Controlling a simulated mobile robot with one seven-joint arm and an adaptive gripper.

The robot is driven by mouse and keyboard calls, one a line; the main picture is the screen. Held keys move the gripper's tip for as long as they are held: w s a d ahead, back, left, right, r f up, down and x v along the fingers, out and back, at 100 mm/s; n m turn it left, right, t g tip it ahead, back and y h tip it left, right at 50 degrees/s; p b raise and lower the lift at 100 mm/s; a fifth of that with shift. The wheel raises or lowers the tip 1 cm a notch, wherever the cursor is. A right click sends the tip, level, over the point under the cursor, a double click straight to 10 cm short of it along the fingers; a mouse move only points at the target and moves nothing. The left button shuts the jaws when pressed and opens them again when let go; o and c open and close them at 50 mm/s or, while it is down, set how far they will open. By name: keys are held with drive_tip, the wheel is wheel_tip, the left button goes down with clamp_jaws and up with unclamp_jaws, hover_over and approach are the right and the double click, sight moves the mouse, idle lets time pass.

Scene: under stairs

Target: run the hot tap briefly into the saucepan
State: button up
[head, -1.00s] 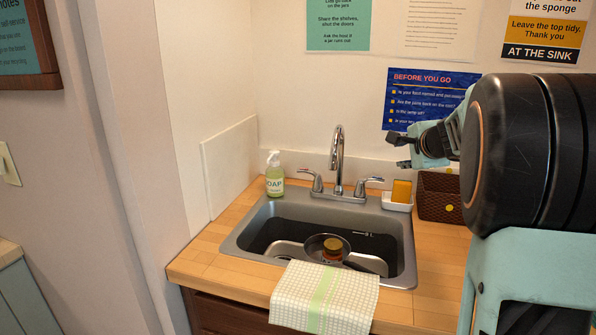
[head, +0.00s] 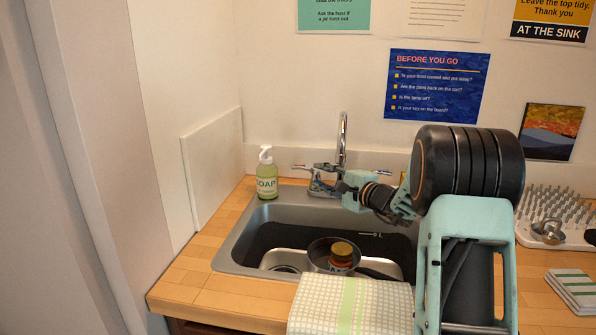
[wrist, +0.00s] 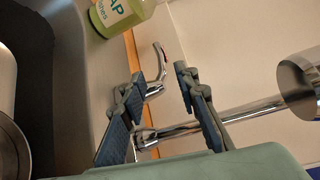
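The saucepan (head: 318,252) sits in the sink basin with an orange-lidded jar (head: 341,255) standing in it; its dark rim shows at the left of the wrist view (wrist: 12,150). The chrome tap spout (head: 343,140) rises behind the sink; a shiny pipe (wrist: 250,109) shows in the wrist view. My gripper (head: 308,178) is at the left tap handle, right of the soap bottle. In the wrist view my gripper (wrist: 158,76) is open, with the chrome lever (wrist: 157,65), bearing a red mark, between its fingers. No clear contact shows.
The soap bottle (head: 267,175) stands close left of my gripper. A checked towel (head: 350,306) hangs over the sink's front edge. A spiked drying rack (head: 550,205) and folded cloth (head: 574,288) lie to the right. The left counter (head: 195,272) is clear.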

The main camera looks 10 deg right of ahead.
sight(303, 169)
drive_tip(key=x, duration=1)
drive_tip(key=shift+p, duration=0.35)
clamp_jaws()
